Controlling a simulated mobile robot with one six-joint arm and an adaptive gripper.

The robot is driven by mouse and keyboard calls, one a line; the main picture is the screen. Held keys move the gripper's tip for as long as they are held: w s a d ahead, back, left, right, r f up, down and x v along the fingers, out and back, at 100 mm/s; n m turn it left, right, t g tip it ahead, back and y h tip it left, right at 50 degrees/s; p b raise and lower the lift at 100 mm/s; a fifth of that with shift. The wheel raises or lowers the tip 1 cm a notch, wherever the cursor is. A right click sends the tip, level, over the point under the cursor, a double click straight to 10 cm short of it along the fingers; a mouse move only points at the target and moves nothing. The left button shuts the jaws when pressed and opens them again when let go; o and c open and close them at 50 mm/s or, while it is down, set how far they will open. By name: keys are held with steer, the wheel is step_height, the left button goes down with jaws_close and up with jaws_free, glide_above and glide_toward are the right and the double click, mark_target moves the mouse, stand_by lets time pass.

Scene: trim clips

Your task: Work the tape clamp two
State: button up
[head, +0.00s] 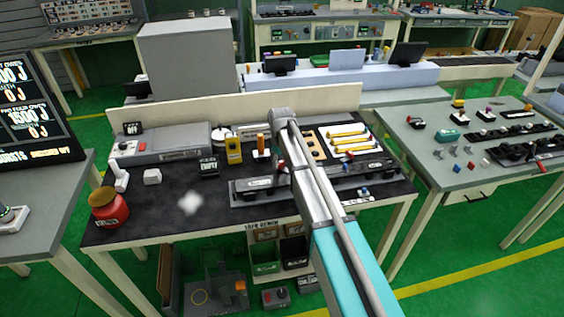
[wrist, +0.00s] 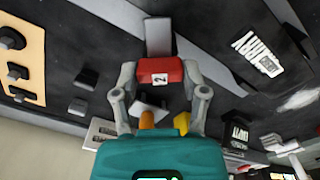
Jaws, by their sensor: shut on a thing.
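A red block with a white label reading 2 (wrist: 150,68) sits between my fingertips in the wrist view; it appears to be the handle of tape clamp two. A grey flat bar (wrist: 158,35) extends beyond it over the dark surface. My gripper (wrist: 160,84) is shut on the red block, one finger at each side. Yellow parts show below the block, near the gripper body. In the head view my arm crosses the workbench and hides the gripper and this clamp.
In the head view, the dark bench mat (head: 140,214) holds a red jar (head: 109,210), a yellow device (head: 233,150), a long dark fixture (head: 250,190) and yellow strips (head: 349,140). A second table (head: 430,165) stands at right.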

steer(key=n, duration=0.6)
steer(key=shift+w+d+n, duration=0.1)
steer(key=shift+n, duration=0.2)
stand_by(0.4)
steer(key=o, duration=1.2)
steer(key=shift+c, duration=0.2)
steer(key=shift+r, duration=0.1)
